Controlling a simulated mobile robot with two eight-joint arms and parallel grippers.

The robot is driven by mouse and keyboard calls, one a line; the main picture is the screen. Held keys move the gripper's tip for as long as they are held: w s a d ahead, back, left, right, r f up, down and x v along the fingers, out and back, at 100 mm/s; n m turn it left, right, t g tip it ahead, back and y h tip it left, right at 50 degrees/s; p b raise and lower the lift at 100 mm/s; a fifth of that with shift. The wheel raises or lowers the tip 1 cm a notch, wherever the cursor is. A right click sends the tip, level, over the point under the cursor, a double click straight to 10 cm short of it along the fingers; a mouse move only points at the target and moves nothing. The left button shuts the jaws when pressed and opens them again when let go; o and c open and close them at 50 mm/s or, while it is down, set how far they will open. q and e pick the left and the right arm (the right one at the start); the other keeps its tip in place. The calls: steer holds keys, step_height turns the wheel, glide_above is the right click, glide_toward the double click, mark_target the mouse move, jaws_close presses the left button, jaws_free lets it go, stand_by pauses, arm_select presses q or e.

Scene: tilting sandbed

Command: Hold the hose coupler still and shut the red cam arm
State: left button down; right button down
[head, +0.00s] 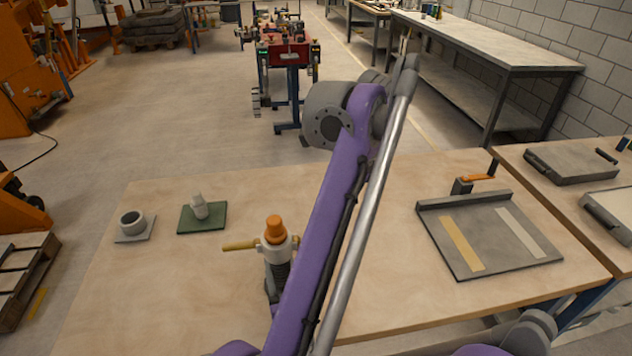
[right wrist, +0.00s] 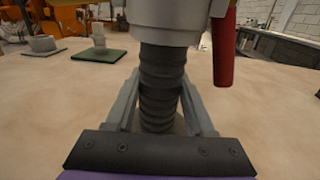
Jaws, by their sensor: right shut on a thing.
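The hose coupler (head: 279,250) stands upright on the wooden table, with a pale metal body, an orange top (head: 275,229) and a tan-yellow arm (head: 239,246) sticking out to the left. In the right wrist view its pale body (right wrist: 168,20) sits above a black ribbed hose (right wrist: 160,75). My right gripper (right wrist: 160,95) is shut on the black hose below the body, one finger on each side. My left gripper is not in view.
My purple arm covers the table right of the coupler. A grey cup on a plate (head: 133,225) and a pale fitting on a green plate (head: 202,216) stand left. A grey tray with two strips (head: 489,240) lies right. Bare table lies in front.

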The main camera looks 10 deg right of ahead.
steer(key=shift+c, duration=0.9)
jaws_free()
